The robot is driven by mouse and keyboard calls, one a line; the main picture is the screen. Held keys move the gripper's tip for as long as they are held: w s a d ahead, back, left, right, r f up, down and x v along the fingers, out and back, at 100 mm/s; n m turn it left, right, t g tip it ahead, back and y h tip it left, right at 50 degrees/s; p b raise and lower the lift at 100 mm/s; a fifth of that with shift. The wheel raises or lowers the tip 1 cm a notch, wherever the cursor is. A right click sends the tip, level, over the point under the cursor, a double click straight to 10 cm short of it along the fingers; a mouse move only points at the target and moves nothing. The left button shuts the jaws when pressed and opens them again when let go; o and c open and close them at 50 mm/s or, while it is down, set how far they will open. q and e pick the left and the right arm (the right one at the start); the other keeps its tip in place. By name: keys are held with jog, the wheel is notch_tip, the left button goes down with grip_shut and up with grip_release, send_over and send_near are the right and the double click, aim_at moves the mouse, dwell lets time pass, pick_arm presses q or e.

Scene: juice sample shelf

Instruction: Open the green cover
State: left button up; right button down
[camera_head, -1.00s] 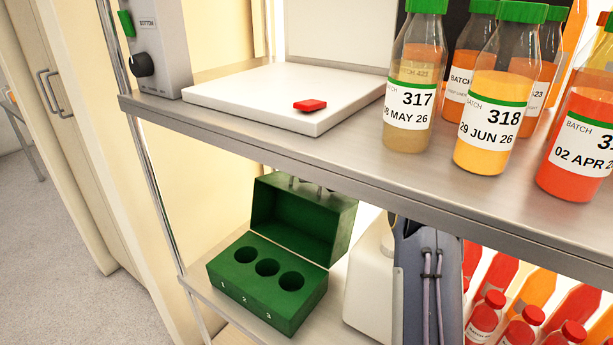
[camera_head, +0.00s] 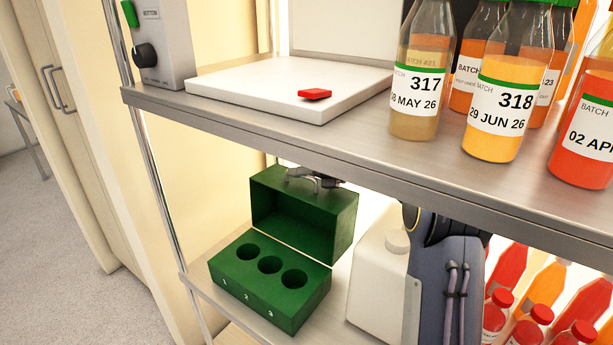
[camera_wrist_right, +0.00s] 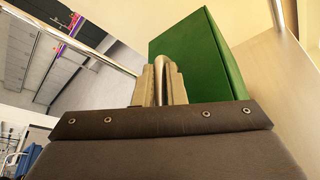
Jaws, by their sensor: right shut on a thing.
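The green box (camera_head: 272,303) stands on the lower shelf, with three round holes in its top, numbered 1, 2 and 3. Its green cover (camera_head: 300,214) stands raised along the box's back edge, its hollow inside facing the front. My right gripper (camera_head: 316,182) is at the cover's upper edge, partly under the upper shelf. In the right wrist view, its fingers (camera_wrist_right: 160,85) are shut at a curved metal handle beside the green cover (camera_wrist_right: 198,58). The exact contact is partly hidden. My left gripper is not in view.
The upper shelf's metal edge (camera_head: 330,165) runs close above the cover. It carries a white plate (camera_head: 260,92) with a red piece (camera_head: 315,94), a grey control box (camera_head: 160,45) and several juice bottles (camera_head: 499,105). Red-capped bottles (camera_head: 531,325) stand at the lower right.

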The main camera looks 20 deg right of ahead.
jog(key=c, duration=1.5)
grip_release()
jog(key=v, duration=0.2)
jog(key=shift+s+d+r+p, duration=0.15)
jog(key=shift+d+p, duration=0.15)
jog(key=shift+p, duration=0.05)
jog(key=s+d+b, duration=0.1)
jog(key=s+d, duration=0.7)
jog(key=shift+s+d, duration=0.4)
